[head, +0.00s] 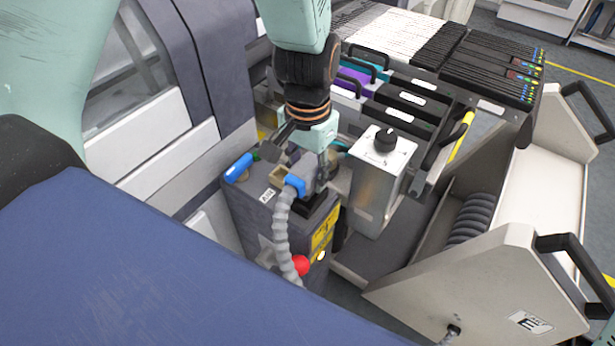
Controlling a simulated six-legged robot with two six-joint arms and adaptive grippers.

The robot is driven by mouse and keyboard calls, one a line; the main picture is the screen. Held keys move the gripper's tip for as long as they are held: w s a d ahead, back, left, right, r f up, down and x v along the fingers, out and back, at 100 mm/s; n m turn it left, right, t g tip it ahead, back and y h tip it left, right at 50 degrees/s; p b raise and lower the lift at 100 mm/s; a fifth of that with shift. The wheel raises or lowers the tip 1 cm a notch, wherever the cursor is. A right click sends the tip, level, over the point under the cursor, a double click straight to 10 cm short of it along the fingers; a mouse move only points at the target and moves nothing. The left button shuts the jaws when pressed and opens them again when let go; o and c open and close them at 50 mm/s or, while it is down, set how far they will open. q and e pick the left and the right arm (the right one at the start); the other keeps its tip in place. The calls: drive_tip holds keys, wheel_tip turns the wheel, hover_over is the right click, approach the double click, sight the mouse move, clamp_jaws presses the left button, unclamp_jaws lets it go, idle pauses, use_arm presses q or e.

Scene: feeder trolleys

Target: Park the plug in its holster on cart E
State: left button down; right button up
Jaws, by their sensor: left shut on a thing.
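My left gripper (305,170) reaches down over a dark grey box marked AIR (248,205). It is shut on the plug (295,184), which shows a blue collar and a grey ribbed hose (282,235) hanging from it. The plug is at the top of the AIR box; I cannot tell whether it is seated there or clear of it. Cart E (480,280), pale with an E label, stands at the lower right. I cannot make out its holster for certain. My right gripper is not in view.
A metal box with a black knob (383,165) stands just right of the gripper. The AIR box carries a blue handle (239,167) and a red knob (300,265). Feeders (405,100) lie behind. A coiled dark hose (473,218) sits inside the cart.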

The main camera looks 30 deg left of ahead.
sight(308, 165)
use_arm(q)
wheel_tip(308, 165, up, 7)
drive_tip(key=shift+s+d+f+p, duration=0.1)
drive_tip(key=shift+p, duration=0.6)
drive_tip(key=shift+r, duration=0.55)
drive_tip(key=shift+r+p, duration=0.9)
drive_tip(key=shift+p, duration=0.2)
drive_tip(key=shift+r+p, duration=0.5)
drive_tip(key=shift+p, duration=0.15)
drive_tip(key=shift+r, duration=0.1)
